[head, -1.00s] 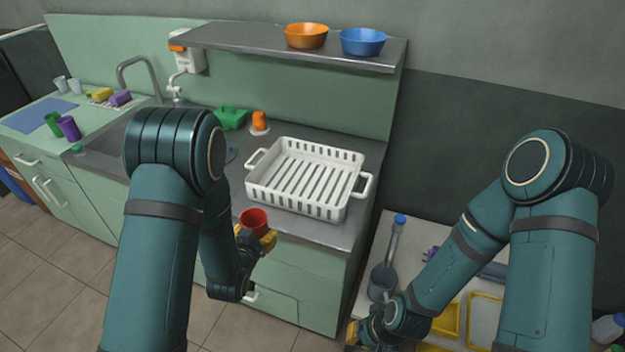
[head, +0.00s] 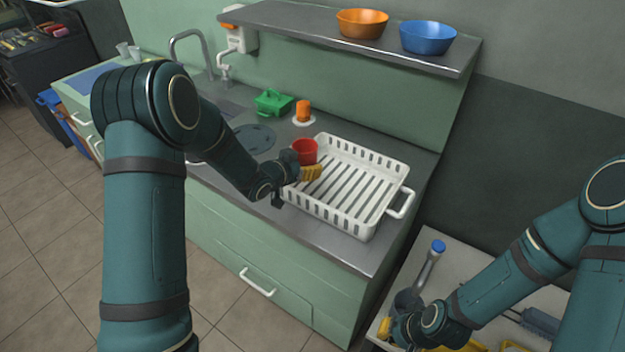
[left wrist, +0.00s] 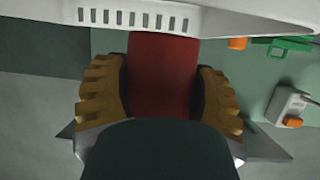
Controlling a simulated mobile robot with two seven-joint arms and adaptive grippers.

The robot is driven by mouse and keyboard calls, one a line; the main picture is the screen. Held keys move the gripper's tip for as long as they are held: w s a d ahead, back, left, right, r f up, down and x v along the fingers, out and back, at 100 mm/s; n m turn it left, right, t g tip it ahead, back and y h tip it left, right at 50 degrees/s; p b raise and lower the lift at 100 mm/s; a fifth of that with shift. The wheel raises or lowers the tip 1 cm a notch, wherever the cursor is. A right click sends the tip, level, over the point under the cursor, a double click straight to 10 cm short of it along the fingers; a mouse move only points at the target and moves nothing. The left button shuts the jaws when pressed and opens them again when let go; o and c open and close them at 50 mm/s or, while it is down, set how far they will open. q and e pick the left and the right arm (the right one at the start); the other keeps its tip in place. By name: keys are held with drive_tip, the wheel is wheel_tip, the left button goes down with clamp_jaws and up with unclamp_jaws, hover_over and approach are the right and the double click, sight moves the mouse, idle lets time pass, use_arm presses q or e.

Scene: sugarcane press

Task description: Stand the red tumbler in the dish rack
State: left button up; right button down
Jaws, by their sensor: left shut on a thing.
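The red tumbler (head: 304,151) is upright in the head view, at the left end of the white dish rack (head: 362,228). My left gripper (head: 311,172) is shut on it, with yellow fingers around its side. In the left wrist view the tumbler (left wrist: 162,80) sits between both fingers, and the rack's slotted wall (left wrist: 135,18) shows beyond it. I cannot tell whether the tumbler touches the rack floor. My right gripper (head: 385,328) is low at the right, over a side table; its finger opening is not clear.
A shelf (head: 300,24) above holds an orange bowl (head: 362,23) and a blue bowl (head: 428,37). The rack's slatted floor looks empty.

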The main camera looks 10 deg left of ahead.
use_arm(q)
drive_tip(key=shift+f+b, duration=0.4)
drive_tip(key=shift+f, duration=2)
drive_tip(key=shift+f+b, duration=0.4)
drive_tip(key=shift+s+f, duration=0.1)
